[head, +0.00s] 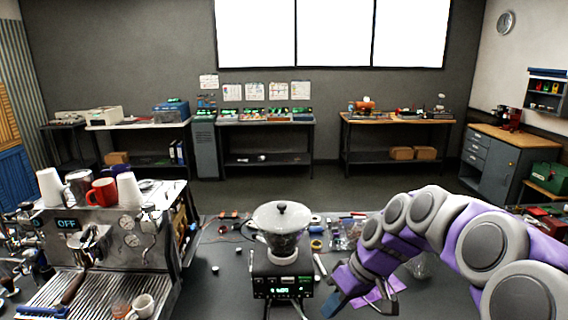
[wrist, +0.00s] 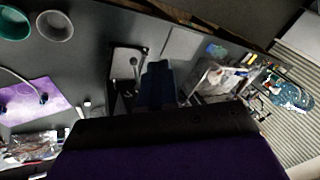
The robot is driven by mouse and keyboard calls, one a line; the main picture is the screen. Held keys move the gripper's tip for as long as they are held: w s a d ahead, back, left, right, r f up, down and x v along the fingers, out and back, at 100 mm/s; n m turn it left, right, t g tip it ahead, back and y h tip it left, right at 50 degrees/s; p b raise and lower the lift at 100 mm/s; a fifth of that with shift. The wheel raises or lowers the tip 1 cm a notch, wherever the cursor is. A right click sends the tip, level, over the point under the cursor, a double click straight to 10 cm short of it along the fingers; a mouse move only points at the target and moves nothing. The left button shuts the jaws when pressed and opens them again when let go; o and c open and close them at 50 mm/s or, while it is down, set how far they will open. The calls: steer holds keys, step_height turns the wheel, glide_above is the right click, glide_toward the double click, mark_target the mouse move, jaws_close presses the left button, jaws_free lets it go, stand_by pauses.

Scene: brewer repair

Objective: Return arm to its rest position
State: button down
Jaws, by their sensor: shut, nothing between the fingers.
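My purple and grey arm comes in from the right of the head view and bends down over the bench. My gripper (head: 336,303) hangs low over the bench, right of the brewer (head: 282,245), and looks shut and empty. In the wrist view my gripper (wrist: 157,85) shows as dark blue fingers above the dark bench top. The brewer stands upright, with a lidded bowl on top and a lit green display on its base. My gripper is apart from it.
An espresso machine (head: 105,235) with cups on top stands at the left. Small parts and tools lie on the bench around the brewer. A purple mat (wrist: 35,100) and two round containers (wrist: 54,25) show in the wrist view. Open floor (head: 300,192) lies beyond the bench.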

steer(key=s+a+m+g+h, duration=0.1)
steer(key=s+a, duration=0.2)
steer(key=s, duration=0.2)
steer(key=s+a+h, duration=0.1)
steer(key=s+a, duration=0.2)
steer(key=s, duration=0.2)
steer(key=s+d+f+m+h+b, duration=0.1)
steer(key=s+d+f+m, duration=0.1)
steer(key=s, duration=0.8)
steer(key=s+d+f+m+h+b, duration=0.1)
steer(key=s+d+f+m+h, duration=0.1)
steer(key=s+d, duration=0.4)
steer(key=shift+s+f+m+g+h+b, duration=0.35)
steer(key=shift+s+f+m, duration=0.35)
steer(key=shift+s+f, duration=0.9)
steer(key=shift+s+a+r, duration=0.15)
steer(key=shift+a+r, duration=0.05)
steer(key=shift+a, duration=0.25)
steer(key=shift+s+a+r, duration=0.15)
steer(key=shift+a, duration=0.25)
